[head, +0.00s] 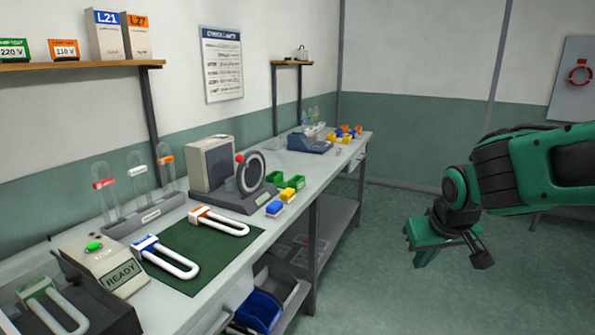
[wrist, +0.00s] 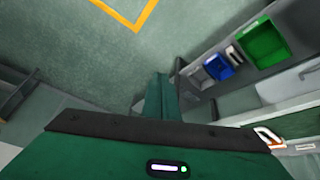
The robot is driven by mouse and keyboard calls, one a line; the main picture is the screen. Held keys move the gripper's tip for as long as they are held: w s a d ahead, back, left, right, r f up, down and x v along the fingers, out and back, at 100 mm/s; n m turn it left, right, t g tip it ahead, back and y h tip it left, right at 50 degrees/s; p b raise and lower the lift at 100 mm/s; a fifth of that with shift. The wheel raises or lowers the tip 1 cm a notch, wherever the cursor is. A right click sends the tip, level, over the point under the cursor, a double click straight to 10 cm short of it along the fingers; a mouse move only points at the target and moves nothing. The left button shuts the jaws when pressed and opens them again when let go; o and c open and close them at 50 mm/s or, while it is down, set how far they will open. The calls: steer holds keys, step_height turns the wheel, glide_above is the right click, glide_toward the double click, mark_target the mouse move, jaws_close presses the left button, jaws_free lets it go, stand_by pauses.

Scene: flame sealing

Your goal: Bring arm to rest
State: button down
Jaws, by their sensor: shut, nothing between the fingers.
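My arm reaches in from the right in the head view, and my gripper (head: 440,258) hangs over open floor, right of the bench and apart from it. In the wrist view my gripper (wrist: 160,95) points at the floor with its fingers together and nothing between them. The workbench (head: 262,222) runs along the wall. On its green mat (head: 190,236) lie a U-shaped white tube with a blue end (head: 168,257) and one with an orange end (head: 220,221).
A box marked READY (head: 105,264) stands at the near left. A tube rack (head: 145,213) and a ring device (head: 248,180) stand behind the mat. A blue bin (head: 258,311) sits under the bench; it also shows in the wrist view (wrist: 217,67). The floor around my gripper is clear.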

steer(key=s+d+f+m+g, duration=0.1)
steer(key=s+d, duration=0.3)
steer(key=s, duration=0.4)
steer(key=s+d+m+g, duration=0.2)
steer(key=s+d, duration=0.3)
steer(key=s, duration=0.3)
steer(key=s+d+f+m+g, duration=0.1)
steer(key=s+d+m, duration=0.3)
steer(key=s, duration=0.5)
steer(key=shift+d+f+g+y, duration=0.25)
steer(key=shift+f+g+y, duration=0.15)
steer(key=shift+g, duration=0.3)
